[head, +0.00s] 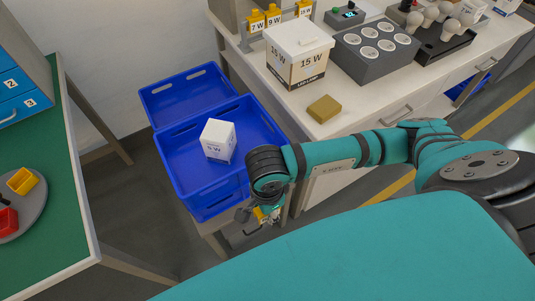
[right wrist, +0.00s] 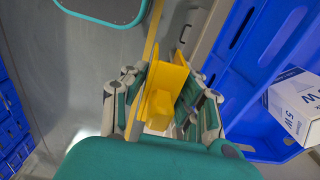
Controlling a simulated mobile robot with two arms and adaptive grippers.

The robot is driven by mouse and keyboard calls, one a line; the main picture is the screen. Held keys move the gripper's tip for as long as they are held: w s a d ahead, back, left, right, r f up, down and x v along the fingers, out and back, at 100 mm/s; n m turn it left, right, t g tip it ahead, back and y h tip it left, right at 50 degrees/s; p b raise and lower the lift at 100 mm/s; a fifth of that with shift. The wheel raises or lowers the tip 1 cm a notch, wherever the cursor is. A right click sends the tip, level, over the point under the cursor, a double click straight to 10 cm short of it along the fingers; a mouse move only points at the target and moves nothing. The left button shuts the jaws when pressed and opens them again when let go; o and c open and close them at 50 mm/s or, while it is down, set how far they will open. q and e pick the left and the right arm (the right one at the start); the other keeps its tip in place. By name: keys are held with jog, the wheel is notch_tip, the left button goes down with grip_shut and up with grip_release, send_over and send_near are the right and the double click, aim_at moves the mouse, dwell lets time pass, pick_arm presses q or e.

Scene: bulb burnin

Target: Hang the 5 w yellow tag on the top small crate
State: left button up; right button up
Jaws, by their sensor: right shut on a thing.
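My right gripper (head: 262,218) is shut on a yellow tag (right wrist: 160,98), and no lettering on the tag can be read. In the head view the gripper hangs just past the front right side of the top small blue crate (head: 215,199). The tag shows there only as a small yellow patch, partly hidden by the fingers. In the right wrist view the crate wall (right wrist: 238,45) is right of the tag, with a gap between them. A white carton (head: 218,140) marked 5 W stands inside the crate. My left gripper is not in view.
More blue crate wall (head: 187,95) shows behind. The white bench (head: 350,98) at right holds a 15 W carton (head: 298,55), a tan block (head: 324,109), a grey socket block (head: 374,50), bulbs and hanging yellow tags (head: 273,15). A green-topped table (head: 65,190) stands left.

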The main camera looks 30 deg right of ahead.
jog(key=w, duration=0.2)
jog(key=b, duration=0.2)
send_near(238, 169)
jog(key=shift+f, duration=2.9)
pick_arm(q)
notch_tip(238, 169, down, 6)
jog(key=b, duration=0.4)
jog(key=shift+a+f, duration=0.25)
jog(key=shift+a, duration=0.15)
pick_arm(e)
jog(key=shift+f, duration=2.8)
